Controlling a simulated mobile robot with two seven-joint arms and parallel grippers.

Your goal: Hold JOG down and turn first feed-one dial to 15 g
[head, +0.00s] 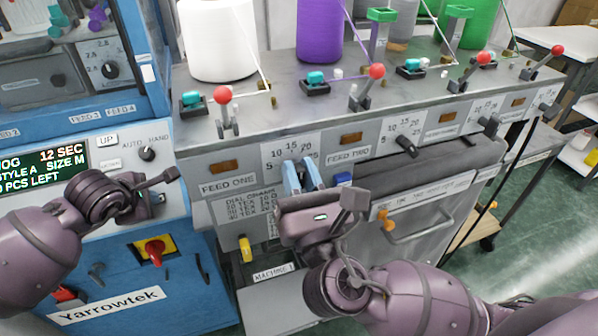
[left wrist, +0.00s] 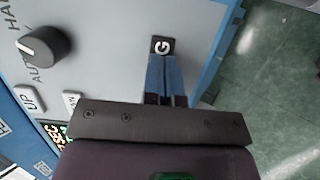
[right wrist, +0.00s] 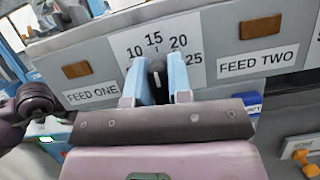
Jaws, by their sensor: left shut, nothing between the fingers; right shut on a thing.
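The knob appears to point up near 15. My left gripper (left wrist: 166,70) is shut and empty, fingertips at a black tag with a white G (left wrist: 162,46), apparently JOG's. The button's face is hidden, so I cannot tell how far it is pressed.
The blue machine's display (head: 45,170) reads 12 SEC and SIZE M. A red stop knob (head: 155,250) sits below it. Red-balled levers (head: 223,95) and yarn cones (head: 320,30) stand on the grey bench above the dials. A drawer handle (head: 425,225) is right of my right gripper.

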